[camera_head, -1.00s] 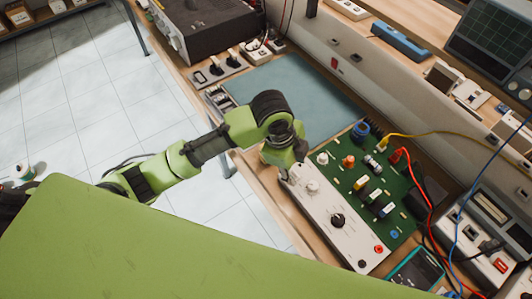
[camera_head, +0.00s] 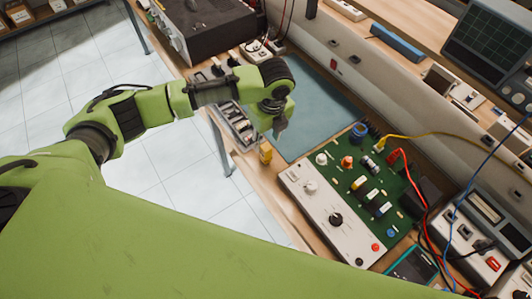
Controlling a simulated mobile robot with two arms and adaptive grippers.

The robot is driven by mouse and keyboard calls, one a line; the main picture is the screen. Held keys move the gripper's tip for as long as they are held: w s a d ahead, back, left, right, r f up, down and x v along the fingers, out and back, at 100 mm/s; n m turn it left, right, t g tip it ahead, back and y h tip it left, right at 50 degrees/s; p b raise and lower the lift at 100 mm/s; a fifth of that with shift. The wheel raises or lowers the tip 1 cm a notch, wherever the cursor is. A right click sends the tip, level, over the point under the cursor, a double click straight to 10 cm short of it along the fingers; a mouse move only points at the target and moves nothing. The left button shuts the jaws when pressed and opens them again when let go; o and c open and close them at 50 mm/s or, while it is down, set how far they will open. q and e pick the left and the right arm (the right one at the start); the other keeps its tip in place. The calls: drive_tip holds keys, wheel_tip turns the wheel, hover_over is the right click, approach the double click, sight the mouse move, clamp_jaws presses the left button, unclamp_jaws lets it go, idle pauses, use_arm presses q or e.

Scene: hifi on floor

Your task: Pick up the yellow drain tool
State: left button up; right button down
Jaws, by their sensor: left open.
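The yellow drain tool (camera_head: 265,152) is a small yellow piece at the left edge of the wooden workbench, by the corner of the blue-grey mat. My left gripper (camera_head: 277,130) is just above and to the right of it in the picture. The gripper is open, and I see nothing between its small, dark fingers. The tool shows clear of the fingers. My right gripper is not in view.
A green circuit board (camera_head: 365,185) with a white control panel (camera_head: 325,207) lies right of the tool. A parts tray (camera_head: 235,124) sits left of the blue-grey mat (camera_head: 315,112). Red, yellow and blue cables run at the right. The mat is mostly clear.

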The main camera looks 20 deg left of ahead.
sight(267, 147)
use_arm(q)
drive_tip(key=shift+f, duration=0.6)
drive_tip(key=shift+f+p, duration=0.35)
drive_tip(key=shift+p, duration=0.1)
wheel_tip(267, 147, down, 4)
drive_tip(key=shift+s+r+p, duration=0.15)
drive_tip(key=shift+r+p, duration=0.05)
drive_tip(key=shift+p, duration=0.55)
drive_tip(key=shift+f, duration=0.45)
clamp_jaws()
